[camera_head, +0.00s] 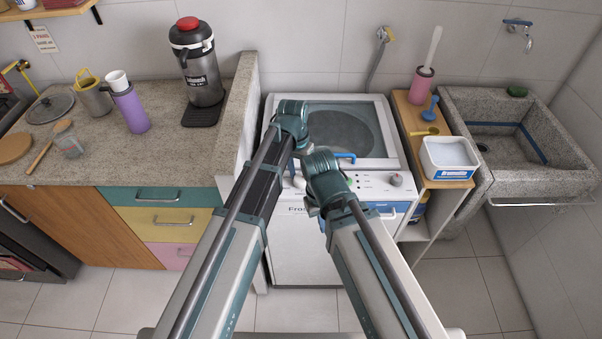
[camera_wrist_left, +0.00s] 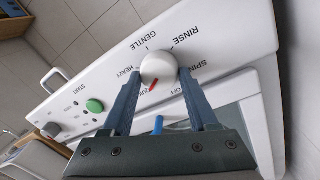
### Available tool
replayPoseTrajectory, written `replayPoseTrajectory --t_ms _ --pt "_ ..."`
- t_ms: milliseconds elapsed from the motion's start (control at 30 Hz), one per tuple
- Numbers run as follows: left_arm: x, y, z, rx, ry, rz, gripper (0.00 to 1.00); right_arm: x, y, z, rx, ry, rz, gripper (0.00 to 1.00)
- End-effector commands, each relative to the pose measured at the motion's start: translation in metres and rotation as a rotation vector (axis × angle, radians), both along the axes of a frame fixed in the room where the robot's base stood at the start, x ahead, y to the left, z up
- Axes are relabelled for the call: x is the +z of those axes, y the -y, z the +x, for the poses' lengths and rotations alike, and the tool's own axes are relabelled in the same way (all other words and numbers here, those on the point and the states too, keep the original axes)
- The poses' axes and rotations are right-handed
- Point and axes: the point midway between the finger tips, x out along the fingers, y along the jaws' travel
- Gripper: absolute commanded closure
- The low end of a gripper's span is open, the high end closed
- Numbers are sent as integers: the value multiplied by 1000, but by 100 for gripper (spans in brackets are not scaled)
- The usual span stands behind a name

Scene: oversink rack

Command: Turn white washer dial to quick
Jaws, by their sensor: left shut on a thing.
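The white washer (camera_head: 285,240) stands against the wall in the head view. In the left wrist view its round white dial (camera_wrist_left: 159,66) has a red pointer mark. The mark points down and slightly left, at a partly hidden label that seems to read QUICK. HEAVY, GENTLE, RINSE, SPIN and OFF are printed around the dial. My left gripper (camera_wrist_left: 158,78) is shut on the dial, one finger on each side. My right gripper cannot be made out.
A green START button (camera_wrist_left: 95,105) and a grey knob (camera_wrist_left: 51,130) are on the same panel. A blue lid handle (camera_wrist_left: 158,124) is close to my left gripper. The counter (camera_head: 90,165) is left of the washer. A wooden-topped stand (camera_head: 412,125) and a stone sink (camera_head: 490,95) are right.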

Motion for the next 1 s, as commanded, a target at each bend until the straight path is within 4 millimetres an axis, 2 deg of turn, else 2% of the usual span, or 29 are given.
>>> replayPoseTrajectory --t_ms 233,267,400,767,1000 --pt "0 0 0 0 0 -1 96 0 0 0 0 0 0 100" --pt "0 0 0 0 0 -1 37 0 0 0 0 0 0 100" --pt "0 0 0 1 -1 -1 12 0 0 0 0 0 0 100" --pt "1 0 0 1 0 0 11 1 0 0 0 0 0 100" --pt "16 -1 1 2 0 0 11 16 0 0 0 0 0 100"
